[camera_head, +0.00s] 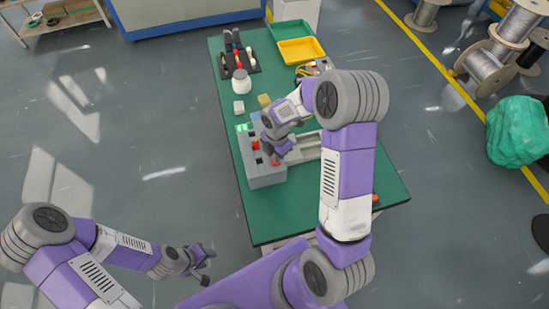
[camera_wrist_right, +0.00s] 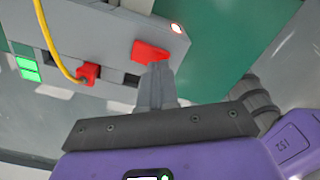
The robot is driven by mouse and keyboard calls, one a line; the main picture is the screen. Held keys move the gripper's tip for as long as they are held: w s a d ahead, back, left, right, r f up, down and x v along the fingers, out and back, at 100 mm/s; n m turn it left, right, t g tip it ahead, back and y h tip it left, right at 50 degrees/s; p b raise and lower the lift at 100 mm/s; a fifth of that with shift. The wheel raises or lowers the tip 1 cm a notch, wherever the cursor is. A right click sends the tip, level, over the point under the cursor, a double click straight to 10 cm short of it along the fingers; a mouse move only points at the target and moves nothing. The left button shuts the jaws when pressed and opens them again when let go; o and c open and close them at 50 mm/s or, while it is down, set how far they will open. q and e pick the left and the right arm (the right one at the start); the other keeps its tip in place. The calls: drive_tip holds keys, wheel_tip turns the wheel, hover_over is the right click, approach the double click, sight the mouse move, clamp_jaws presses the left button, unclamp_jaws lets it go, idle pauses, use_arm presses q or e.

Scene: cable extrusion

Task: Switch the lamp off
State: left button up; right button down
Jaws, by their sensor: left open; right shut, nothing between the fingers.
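A grey control box (camera_head: 265,178) stands on the green table. In the right wrist view its panel (camera_wrist_right: 110,35) carries a small glowing lamp (camera_wrist_right: 177,27) at the corner and a red switch (camera_wrist_right: 150,51) near it. My right gripper (camera_wrist_right: 159,67) is shut and empty, its fingertips right at the lower edge of the red switch; I cannot tell whether they touch. In the head view my right gripper (camera_head: 274,152) is over the box and hides part of it. My left gripper (camera_head: 204,266) is open and empty, off the table at the lower left.
A red plug (camera_wrist_right: 88,74) with a yellow cable (camera_wrist_right: 55,45) sits in the panel beside green lit indicators (camera_wrist_right: 28,68). A white jar (camera_head: 240,82), a dark rack (camera_head: 238,55), a yellow tray (camera_head: 301,50) and a green tray (camera_head: 291,30) stand at the table's far end.

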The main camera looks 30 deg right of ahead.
drive_tip(key=shift+f+b, duration=0.75)
drive_tip(key=shift+f, duration=0.25)
idle(0.7)
drive_tip(key=shift+r, duration=0.15)
wheel_tip(320, 180, up, 7)
drive_tip(key=p, duration=0.6)
idle(0.6)
